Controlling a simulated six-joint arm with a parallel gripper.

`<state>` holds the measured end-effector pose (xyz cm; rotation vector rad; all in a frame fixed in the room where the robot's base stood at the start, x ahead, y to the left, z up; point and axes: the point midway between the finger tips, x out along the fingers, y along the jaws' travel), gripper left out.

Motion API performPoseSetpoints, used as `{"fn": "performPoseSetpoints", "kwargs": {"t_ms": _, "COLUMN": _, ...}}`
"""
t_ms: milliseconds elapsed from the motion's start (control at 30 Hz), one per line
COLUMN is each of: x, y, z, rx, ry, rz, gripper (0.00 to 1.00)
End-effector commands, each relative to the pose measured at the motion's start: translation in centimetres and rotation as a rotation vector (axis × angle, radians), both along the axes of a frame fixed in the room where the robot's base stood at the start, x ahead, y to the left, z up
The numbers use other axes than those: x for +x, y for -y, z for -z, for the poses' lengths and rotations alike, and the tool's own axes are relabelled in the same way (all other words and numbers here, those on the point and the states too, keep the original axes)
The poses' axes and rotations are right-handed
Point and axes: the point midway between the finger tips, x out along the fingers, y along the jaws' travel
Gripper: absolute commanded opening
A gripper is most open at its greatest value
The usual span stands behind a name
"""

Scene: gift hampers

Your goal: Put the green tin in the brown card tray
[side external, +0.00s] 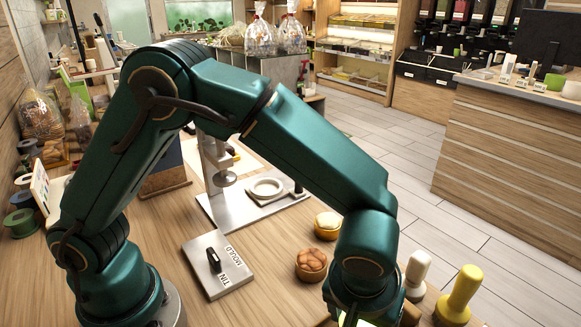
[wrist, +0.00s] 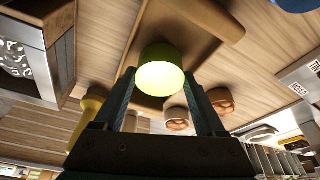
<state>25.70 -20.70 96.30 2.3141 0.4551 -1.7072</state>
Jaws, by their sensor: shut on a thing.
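The green tin (wrist: 161,70) is between the two fingers of my gripper (wrist: 163,88) in the wrist view, its bright yellow-green end facing the camera. My gripper is shut on it. In the side view only a bright green bit shows at the bottom edge, under my wrist, and the fingers are cut off. The brown card tray (wrist: 212,16) seems to be the brown, raised-edged shape behind the tin in the wrist view. The tin covers part of it, and I cannot tell the gap between them.
A white peg-shaped thing (side external: 417,268) and a yellow one (side external: 460,295) stand right. A labelled plate (side external: 218,264) lies farther left.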

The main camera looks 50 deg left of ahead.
Motion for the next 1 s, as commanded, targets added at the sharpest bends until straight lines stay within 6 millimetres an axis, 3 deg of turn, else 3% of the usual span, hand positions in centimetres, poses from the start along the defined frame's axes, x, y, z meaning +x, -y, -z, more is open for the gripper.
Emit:
{"fn": "performPoseSetpoints", "kwargs": {"t_ms": 233, "x": 0.0, "y": 0.0, "z": 0.3, "rx": 0.001, "ry": 0.0, "rz": 0.0, "gripper": 0.05}}
{"fn": "performPoseSetpoints", "kwargs": {"t_ms": 267, "x": 0.0, "y": 0.0, "z": 0.3, "rx": 0.001, "ry": 0.0, "rz": 0.0, "gripper": 0.84}}
{"fn": "performPoseSetpoints", "kwargs": {"t_ms": 300, "x": 0.0, "y": 0.0, "z": 0.3, "rx": 0.001, "ry": 0.0, "rz": 0.0, "gripper": 0.99}}
{"fn": "performPoseSetpoints", "kwargs": {"t_ms": 667, "x": 0.0, "y": 0.1, "z": -0.5, "rx": -0.003, "ry": 0.003, "rz": 0.0, "gripper": 1.0}}
{"fn": "performPoseSetpoints", "kwargs": {"t_ms": 1000, "x": -1.8, "y": 0.9, "z": -6.8, "rx": -0.006, "ry": 0.007, "rz": 0.002, "gripper": 1.0}}
